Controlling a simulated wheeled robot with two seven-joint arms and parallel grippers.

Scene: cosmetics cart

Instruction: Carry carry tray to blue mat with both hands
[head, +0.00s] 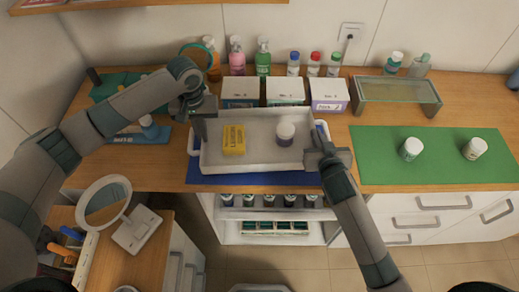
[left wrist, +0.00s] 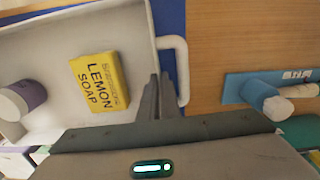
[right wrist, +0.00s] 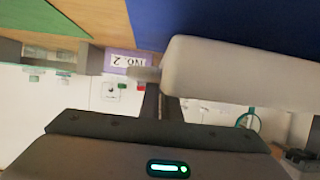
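The carry tray (head: 258,165) is white, shallow and rectangular. It is over the blue mat (head: 196,173), whose front and left edges show; I cannot tell if the tray touches it. A yellow lemon soap box (head: 234,139) and a white jar with a purple label (head: 285,133) are in the tray. My left gripper (head: 199,137) is at the tray's left handle, which shows in the left wrist view (left wrist: 182,70). My right gripper (head: 319,145) is at the right handle (right wrist: 143,73). Both finger pairs look close together; their hold on the handles is unclear.
Several boxes (head: 286,91) and bottles stand behind the tray. A green mat (head: 435,160) with two white jars lies to the right, below a glass-topped stand (head: 398,90). A round mirror (head: 104,202) stands at lower left. Shelves with bottles are below the counter.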

